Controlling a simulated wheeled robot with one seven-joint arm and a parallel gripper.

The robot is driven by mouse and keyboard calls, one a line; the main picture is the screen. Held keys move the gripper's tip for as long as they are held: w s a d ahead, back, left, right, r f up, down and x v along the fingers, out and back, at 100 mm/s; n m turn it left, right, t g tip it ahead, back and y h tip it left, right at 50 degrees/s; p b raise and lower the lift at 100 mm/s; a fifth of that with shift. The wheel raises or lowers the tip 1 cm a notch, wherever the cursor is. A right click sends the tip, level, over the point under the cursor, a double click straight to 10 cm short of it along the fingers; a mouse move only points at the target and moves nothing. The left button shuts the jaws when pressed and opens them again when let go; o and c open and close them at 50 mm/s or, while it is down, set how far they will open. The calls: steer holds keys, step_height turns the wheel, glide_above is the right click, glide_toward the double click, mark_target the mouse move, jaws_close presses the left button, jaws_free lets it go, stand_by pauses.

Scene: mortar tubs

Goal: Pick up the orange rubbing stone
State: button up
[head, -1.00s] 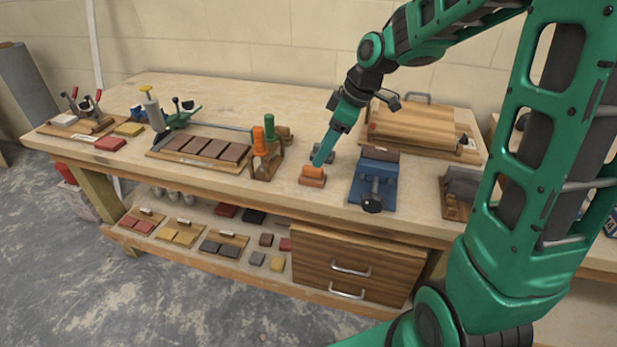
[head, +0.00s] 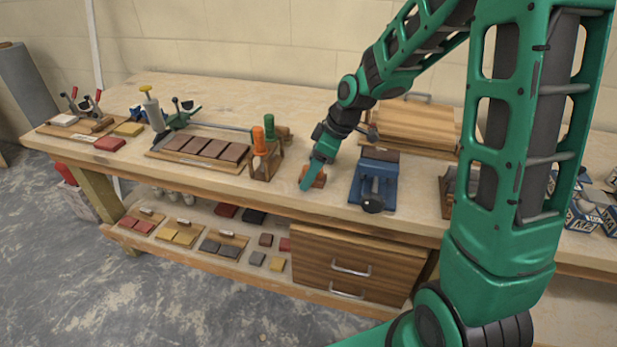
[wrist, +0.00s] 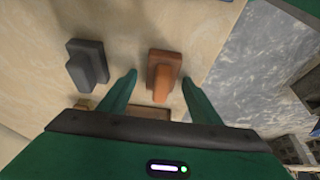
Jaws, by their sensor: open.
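The orange rubbing stone (wrist: 163,72) is a block with a raised grip, lying on the bench top near its front edge. In the wrist view it sits just beyond and between the fingertips of my gripper (wrist: 158,82), which is open and empty. In the head view my gripper (head: 308,182) is low over the bench and partly covers the orange stone (head: 318,178). I cannot tell from these frames whether a finger touches it. A dark grey block of similar shape (wrist: 87,66) lies to its left in the wrist view.
A blue vise (head: 374,182) stands close to the right of the stone. A wooden rack with orange- and green-handled tools (head: 264,160) stands to the left. The bench's front edge (head: 270,199) is near.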

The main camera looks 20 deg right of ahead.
mark_target(304, 168)
steer(key=shift+c, duration=0.4)
steer(key=c, duration=1.2)
steer(key=shift+r, duration=0.1)
steer(key=shift+w+r, duration=0.1)
steer(key=shift+r, duration=0.35)
steer(key=r, duration=0.2)
steer(key=a+r, duration=0.1)
steer(key=r, duration=0.1)
steer(key=shift+s, duration=0.4)
steer(key=s+a+r, duration=0.6)
steer(key=a, duration=0.2)
steer(key=shift+s, duration=0.4)
